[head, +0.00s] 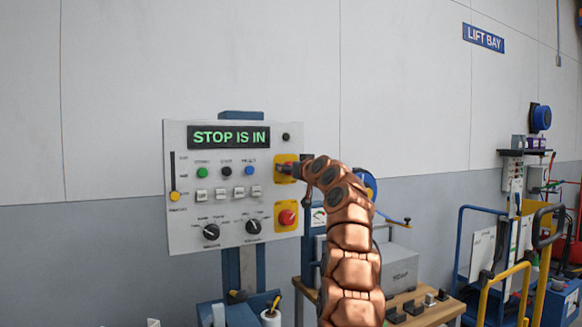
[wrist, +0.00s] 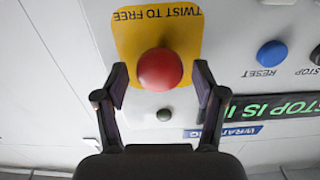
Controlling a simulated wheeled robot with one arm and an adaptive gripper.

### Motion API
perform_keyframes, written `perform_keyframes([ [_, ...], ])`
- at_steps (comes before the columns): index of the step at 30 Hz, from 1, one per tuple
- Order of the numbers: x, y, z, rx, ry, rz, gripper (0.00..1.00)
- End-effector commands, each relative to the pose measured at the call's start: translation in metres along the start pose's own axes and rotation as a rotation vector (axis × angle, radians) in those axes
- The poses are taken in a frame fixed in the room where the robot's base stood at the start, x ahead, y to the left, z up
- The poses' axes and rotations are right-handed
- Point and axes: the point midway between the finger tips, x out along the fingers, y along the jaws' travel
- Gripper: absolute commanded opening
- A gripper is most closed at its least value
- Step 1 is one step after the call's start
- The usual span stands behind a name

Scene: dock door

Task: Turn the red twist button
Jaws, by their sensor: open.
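The red twist button (wrist: 160,69) is a round red knob on a yellow plate (wrist: 188,30) marked TWIST TO FREE, upside down in the wrist view. In the head view the upper yellow plate (head: 280,160) is at the panel's right edge, and my gripper mostly hides the button there. My gripper (wrist: 159,80) is open, one finger on each side of the knob with a small gap on both sides. It also shows in the head view (head: 290,170), reaching in from the right. The display (head: 228,137) reads STOP IS IN.
A second red button (head: 287,217) sits on a lower yellow plate. Green, black and blue buttons (head: 249,171), several toggle switches and two dark dials (head: 211,232) fill the panel. A small dark button (wrist: 164,115) lies close to my fingers. A wooden bench (head: 440,313) stands right.

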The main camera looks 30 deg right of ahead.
Motion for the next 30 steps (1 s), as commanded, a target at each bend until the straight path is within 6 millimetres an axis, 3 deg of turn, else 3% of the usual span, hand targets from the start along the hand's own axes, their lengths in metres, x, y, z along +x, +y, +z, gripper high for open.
perform_keyframes([
  [5,-0.0002,0.0,0.0001,0.0,0.0,0.0,0.68],
  [21,-0.0002,-0.0001,0.0001,-0.001,0.0,0.0,0.12],
  [30,-0.0003,-0.0009,-0.001,0.044,0.0,-0.001,0.12],
])
